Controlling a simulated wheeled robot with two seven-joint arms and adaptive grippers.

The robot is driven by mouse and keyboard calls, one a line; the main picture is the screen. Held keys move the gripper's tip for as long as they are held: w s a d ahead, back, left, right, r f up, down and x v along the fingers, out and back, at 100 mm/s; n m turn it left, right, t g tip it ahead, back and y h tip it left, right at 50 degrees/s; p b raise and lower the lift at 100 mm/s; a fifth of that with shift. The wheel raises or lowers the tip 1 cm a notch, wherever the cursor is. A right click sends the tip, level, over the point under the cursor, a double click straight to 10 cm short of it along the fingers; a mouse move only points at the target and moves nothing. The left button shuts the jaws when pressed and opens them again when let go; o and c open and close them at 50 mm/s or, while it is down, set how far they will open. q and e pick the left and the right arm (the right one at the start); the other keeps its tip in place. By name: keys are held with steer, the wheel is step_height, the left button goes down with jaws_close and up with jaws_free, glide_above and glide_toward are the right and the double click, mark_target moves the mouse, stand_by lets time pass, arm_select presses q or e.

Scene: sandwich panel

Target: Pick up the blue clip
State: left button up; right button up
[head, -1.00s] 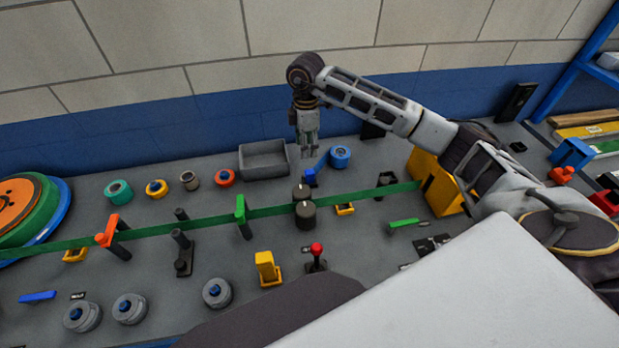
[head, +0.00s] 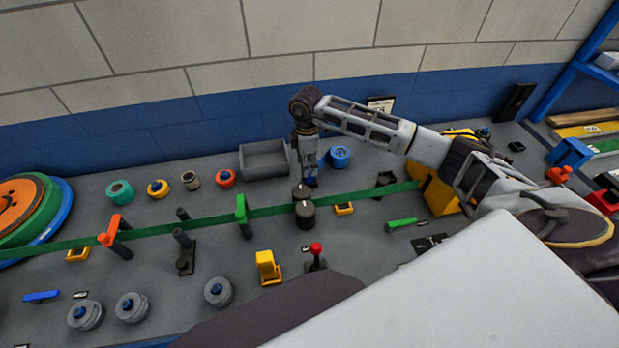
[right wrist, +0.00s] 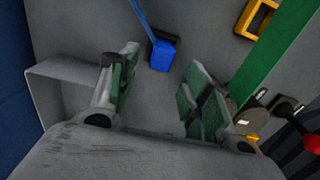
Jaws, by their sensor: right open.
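The blue clip (head: 311,181) stands on the grey bench, just behind the green strap and the dark round knobs. In the right wrist view the blue clip (right wrist: 162,55) shows as a blue block with a thin blue arm, between and slightly beyond the two green-padded fingers. My right gripper (head: 309,170) points down at the clip from above, and its fingers partly hide it. In the right wrist view the gripper (right wrist: 163,78) is open, with a gap on both sides of the clip. My left gripper is not in view.
A grey bin (head: 265,160) stands close left of the gripper. A blue tape roll (head: 340,156) is close on its right. The green strap (head: 270,211) runs across the bench in front, past dark knobs (head: 304,212). A blue wall rises behind.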

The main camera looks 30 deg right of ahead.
mark_target(309, 171)
steer(key=shift+f, duration=0.15)
steer(key=shift+s+d+f+p, duration=0.1)
steer(key=shift+d+f+p, duration=0.2)
steer(key=shift+f, duration=0.25)
steer(key=shift+d+f+p, duration=0.1)
steer(key=shift+f+p, duration=0.3)
steer(key=shift+f, duration=1.5)
steer(key=shift+c, duration=0.5)
jaws_close()
